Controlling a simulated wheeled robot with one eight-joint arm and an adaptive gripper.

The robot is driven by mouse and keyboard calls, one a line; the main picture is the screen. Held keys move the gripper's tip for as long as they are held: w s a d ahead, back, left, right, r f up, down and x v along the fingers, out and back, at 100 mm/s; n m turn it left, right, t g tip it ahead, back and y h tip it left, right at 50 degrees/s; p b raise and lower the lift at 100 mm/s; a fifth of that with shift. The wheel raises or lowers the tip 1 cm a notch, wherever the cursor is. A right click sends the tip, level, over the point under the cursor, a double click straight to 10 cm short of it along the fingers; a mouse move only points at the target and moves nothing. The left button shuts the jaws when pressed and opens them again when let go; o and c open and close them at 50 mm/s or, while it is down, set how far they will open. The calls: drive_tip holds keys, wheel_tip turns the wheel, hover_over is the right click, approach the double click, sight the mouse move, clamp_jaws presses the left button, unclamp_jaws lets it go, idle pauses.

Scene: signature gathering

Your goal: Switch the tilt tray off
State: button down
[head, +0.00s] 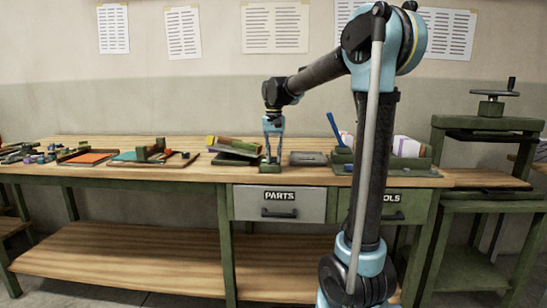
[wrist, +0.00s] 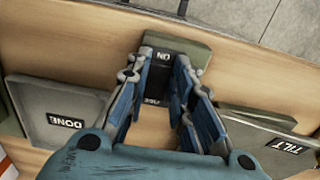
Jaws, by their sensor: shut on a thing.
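A green switch box (wrist: 198,48) stands near the table's front edge, with a black strip marked ON and OFF on its top. In the head view the box (head: 270,168) sits under my gripper (head: 272,150). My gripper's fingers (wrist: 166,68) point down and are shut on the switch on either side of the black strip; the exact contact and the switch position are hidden. The tilt tray (wrist: 262,135), labelled TILT, lies to the right in the wrist view.
A grey DONE tray (wrist: 40,95) lies close on the other side of the switch box. Holders with a blue item (head: 334,128) stand further right in the head view. Clipboards and blocks (head: 150,158) lie left. A press (head: 490,125) stands at far right.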

drive_tip(key=shift+w+r+g, duration=0.1)
drive_tip(key=shift+w+g, duration=0.1)
drive_tip(key=shift+g, duration=0.45)
drive_tip(key=shift+w+r+g, duration=0.1)
drive_tip(key=shift+w+g, duration=0.1)
drive_tip(key=shift+g, duration=0.45)
drive_tip(key=c, duration=1.4)
unclamp_jaws()
drive_tip(key=v, duration=1.1)
drive_tip(key=shift+w+d+r, duration=0.15)
drive_tip(key=shift+w+r, duration=0.1)
drive_tip(key=shift+r, duration=0.1)
